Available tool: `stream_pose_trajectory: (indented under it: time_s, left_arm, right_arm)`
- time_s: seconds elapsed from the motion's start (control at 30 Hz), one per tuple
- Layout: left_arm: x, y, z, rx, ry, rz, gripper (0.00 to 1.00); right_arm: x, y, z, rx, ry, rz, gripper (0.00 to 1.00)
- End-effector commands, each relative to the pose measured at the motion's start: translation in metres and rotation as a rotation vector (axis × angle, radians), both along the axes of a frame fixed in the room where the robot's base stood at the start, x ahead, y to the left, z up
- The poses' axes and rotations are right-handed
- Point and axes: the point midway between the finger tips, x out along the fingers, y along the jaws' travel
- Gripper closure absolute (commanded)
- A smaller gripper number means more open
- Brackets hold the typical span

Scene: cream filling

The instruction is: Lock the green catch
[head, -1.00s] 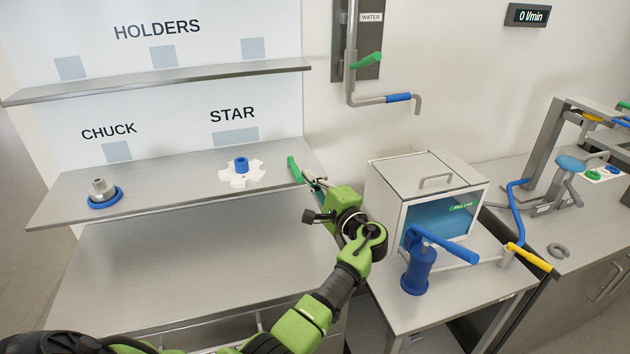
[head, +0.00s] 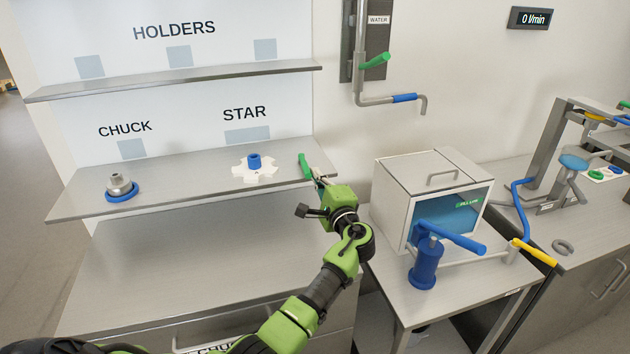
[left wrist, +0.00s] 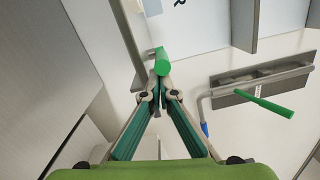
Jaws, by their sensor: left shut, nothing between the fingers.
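The green catch (head: 304,166) is a short green bar at the right end of the lower shelf, tilted in the head view. In the left wrist view the green catch (left wrist: 162,62) lies straight ahead at the fingertips. My left gripper (head: 317,175) is at the catch, just to its right in the head view. Its fingers (left wrist: 157,84) are drawn together with nothing between them. I cannot tell whether the fingertips touch the catch. My right gripper is out of view.
A white box (head: 393,205) and blue handle (head: 425,265) stand right of my arm. A green-handled water tap (head: 375,60) is on the wall.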

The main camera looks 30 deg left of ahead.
Motion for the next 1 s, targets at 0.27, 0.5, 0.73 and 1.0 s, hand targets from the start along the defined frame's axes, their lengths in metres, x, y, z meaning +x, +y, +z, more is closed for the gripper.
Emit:
stream_pose_trajectory:
  time_s: [0.27,0.5,0.73,1.0]
  left_arm:
    - [-0.009,0.018,0.005,0.005,0.004,-0.23,1.0]
    - [-0.02,0.034,0.002,0.005,0.005,-0.42,1.0]
    - [-0.026,0.044,0.0,0.001,0.004,-0.549,1.0]
    - [-0.028,0.05,0.0,-0.001,0.002,-0.621,1.0]
  right_arm:
    - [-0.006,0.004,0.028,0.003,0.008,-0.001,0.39]
    - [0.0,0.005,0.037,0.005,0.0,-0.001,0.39]
    - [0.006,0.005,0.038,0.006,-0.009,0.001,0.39]
    - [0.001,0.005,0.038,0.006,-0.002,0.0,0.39]
